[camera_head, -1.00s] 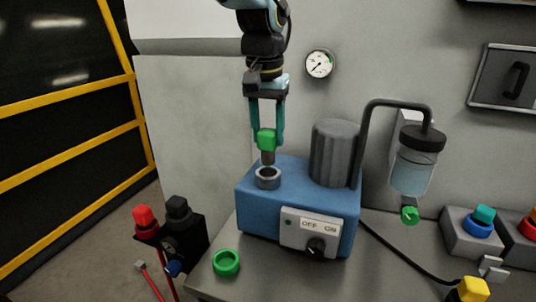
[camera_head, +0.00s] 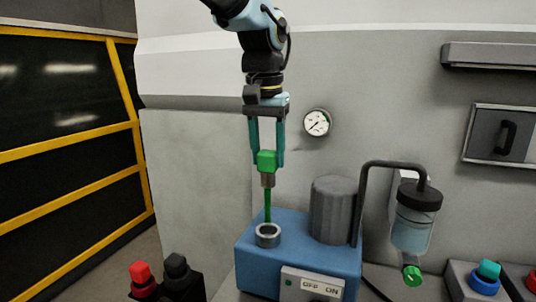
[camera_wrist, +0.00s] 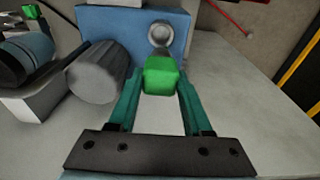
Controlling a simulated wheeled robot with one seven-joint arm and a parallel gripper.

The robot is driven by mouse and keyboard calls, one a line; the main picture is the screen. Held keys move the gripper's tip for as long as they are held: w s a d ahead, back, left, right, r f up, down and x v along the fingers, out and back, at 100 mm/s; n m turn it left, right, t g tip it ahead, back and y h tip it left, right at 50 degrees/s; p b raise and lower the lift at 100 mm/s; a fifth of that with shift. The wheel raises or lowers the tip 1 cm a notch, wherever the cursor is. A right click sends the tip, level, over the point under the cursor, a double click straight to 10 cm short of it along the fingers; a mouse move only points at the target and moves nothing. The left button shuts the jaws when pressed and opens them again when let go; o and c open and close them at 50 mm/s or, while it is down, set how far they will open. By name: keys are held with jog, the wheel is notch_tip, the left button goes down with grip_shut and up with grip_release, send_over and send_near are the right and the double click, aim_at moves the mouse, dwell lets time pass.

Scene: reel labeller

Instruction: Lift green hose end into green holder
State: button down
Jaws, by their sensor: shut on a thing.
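My gripper (camera_head: 267,160) points down with its teal fingers shut on the green hose end (camera_head: 267,161). The hose end is a green block with a grey metal collar below it. A thin green hose (camera_head: 267,205) hangs straight from the collar to the grey ring (camera_head: 268,235) on top of the blue pump box (camera_head: 243,262). In the wrist view the green block (camera_wrist: 160,76) sits between both fingertips, with the ring (camera_wrist: 161,34) beyond it. The green ring-shaped holder on the bench, seen earlier, is out of the head view now.
A grey ribbed cylinder (camera_head: 331,210) stands on the pump box to the right of the hose. A bent dark pipe joins a jar (camera_head: 412,230) further right. A gauge (camera_head: 317,123) is on the wall behind. Red (camera_head: 143,274) and black knobs are at lower left.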

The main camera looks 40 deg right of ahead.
aim_at(268, 150)
jog(key=shift+r+p, duration=1.2)
jog(key=shift+r, duration=0.45)
